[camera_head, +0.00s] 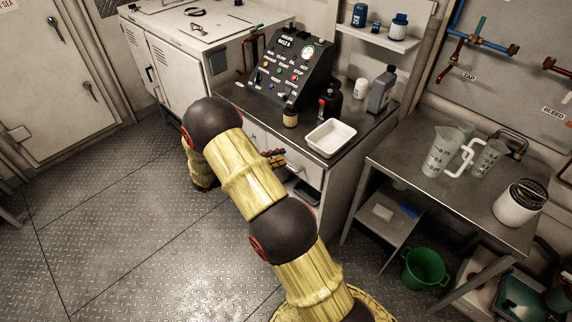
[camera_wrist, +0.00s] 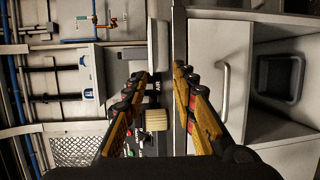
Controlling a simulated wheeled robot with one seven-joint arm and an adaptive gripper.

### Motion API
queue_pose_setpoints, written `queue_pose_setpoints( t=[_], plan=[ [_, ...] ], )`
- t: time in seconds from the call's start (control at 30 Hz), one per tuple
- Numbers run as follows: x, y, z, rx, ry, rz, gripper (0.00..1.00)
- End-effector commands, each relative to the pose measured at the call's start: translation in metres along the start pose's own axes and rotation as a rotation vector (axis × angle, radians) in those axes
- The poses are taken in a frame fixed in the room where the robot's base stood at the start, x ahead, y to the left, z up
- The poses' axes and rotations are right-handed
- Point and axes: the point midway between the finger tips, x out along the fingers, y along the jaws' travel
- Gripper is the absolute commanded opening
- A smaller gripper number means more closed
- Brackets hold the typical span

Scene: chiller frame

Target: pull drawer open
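The pale drawer front (camera_wrist: 205,60) of the bench is in the wrist view, turned on its side, with a curved bar handle (camera_wrist: 225,92). The drawer front (camera_head: 302,168) also shows in the head view, under the worktop's front edge, partly hidden by my arm. My gripper (camera_wrist: 160,70) is open and empty, its fingertips spread, with the worktop edge seen between them. The handle lies to the right of the right finger and is not between the fingers. In the head view my gripper (camera_head: 274,158) is just in front of the bench front.
Below the drawer is an open shelf with a dark tray (camera_wrist: 279,78). A side table (camera_head: 420,190) stands right. The floor at left is clear.

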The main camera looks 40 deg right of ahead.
Motion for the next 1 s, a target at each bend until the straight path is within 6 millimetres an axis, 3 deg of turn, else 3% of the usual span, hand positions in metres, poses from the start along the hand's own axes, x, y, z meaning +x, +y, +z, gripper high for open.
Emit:
queue_pose_setpoints(
  t=[0.03,0.3,0.5,0.67,1.0],
  plan=[
    [0.004,-0.020,-0.008,-0.006,0.025,0.044,0.27],
    [0.014,-0.105,-0.042,0.030,0.198,0.230,0.27],
    [0.015,-0.144,-0.049,0.052,0.288,0.287,0.27],
    [0.020,-0.151,-0.052,0.061,0.310,0.300,0.27],
    [0.064,-0.138,-0.065,0.060,0.308,0.299,0.27]
  ],
)
